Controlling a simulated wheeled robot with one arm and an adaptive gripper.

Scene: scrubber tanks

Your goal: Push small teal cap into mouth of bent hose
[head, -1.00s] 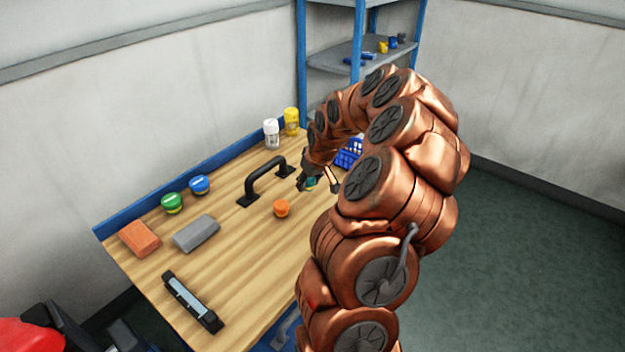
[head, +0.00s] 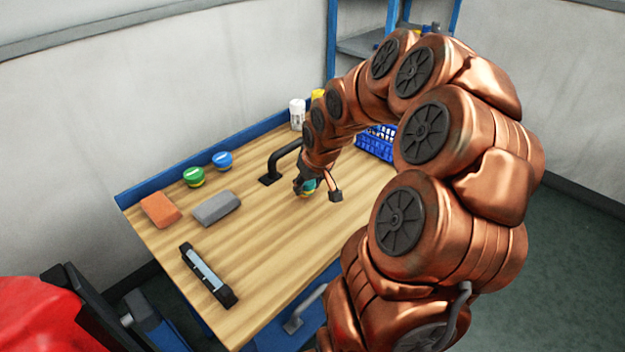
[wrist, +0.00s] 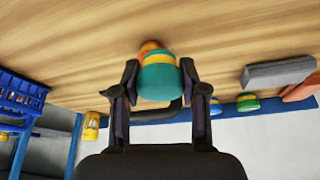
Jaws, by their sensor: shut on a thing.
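My gripper (head: 318,190) is shut on the small teal cap (wrist: 158,82), which has a yellow band. The teal cap sits between the two fingertips in the wrist view and shows as a small teal patch in the head view (head: 308,186). A small orange round piece (wrist: 149,46) lies just beyond the teal cap in the wrist view, partly hidden by it; I cannot tell whether they touch. A black bent tube (head: 272,165) with flat feet arches over the bench left of my gripper. No open mouth shows on it, so I cannot tell if it is the hose.
On the wooden bench (head: 265,260) stand a green cap (head: 193,177), a blue cap (head: 222,160), an orange block (head: 160,210), a grey block (head: 216,208) and a black-ended bar (head: 207,274). A blue basket (head: 376,143) and a white bottle (head: 297,114) stand farther back.

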